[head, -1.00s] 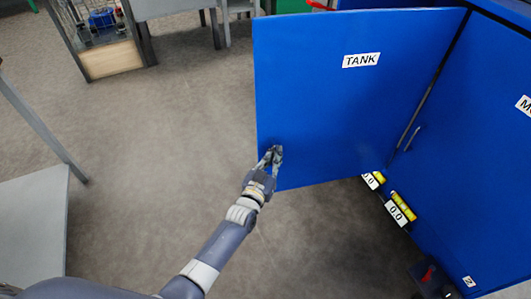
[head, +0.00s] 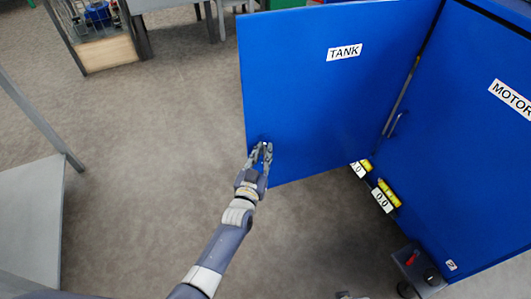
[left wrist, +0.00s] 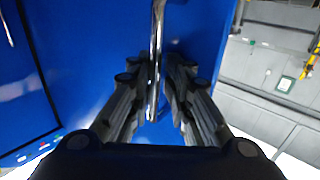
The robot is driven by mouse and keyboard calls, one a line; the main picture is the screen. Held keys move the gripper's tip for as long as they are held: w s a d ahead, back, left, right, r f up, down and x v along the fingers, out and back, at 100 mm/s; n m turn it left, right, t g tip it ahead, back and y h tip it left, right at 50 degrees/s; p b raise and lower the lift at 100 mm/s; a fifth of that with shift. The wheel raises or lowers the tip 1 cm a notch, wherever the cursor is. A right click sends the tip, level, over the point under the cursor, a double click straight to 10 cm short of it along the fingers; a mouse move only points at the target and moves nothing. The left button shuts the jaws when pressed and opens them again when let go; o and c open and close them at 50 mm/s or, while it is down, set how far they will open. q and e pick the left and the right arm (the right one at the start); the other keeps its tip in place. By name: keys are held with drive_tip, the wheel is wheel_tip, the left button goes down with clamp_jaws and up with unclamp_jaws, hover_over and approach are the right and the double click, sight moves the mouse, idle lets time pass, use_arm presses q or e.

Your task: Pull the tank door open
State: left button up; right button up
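The blue tank door (head: 310,110), labelled TANK, stands wide open, swung out from the blue cabinet. Its slim metal handle (left wrist: 157,50) shows in the left wrist view, running between the two fingers of my left gripper (left wrist: 158,75). The fingers are drawn in close on both sides of the handle, which they appear to grip. In the head view my left gripper (head: 262,150) is at the lower part of the door, near its free edge, and hides most of the handle there.
A blue panel labelled MOTOR (head: 470,140) is at the right. Yellow gauges with 0.0 labels (head: 383,200) and a dark box (head: 420,270) are low by the cabinet. A grey table (head: 30,220) stands at the left. The floor between table and door is clear.

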use_arm(q)
drive_tip(key=shift+s, duration=0.1)
idle(0.4)
drive_tip(key=shift+s, duration=0.15)
drive_tip(key=v, duration=1.1)
drive_tip(key=shift+s, duration=0.3)
drive_tip(key=shift+a, duration=0.15)
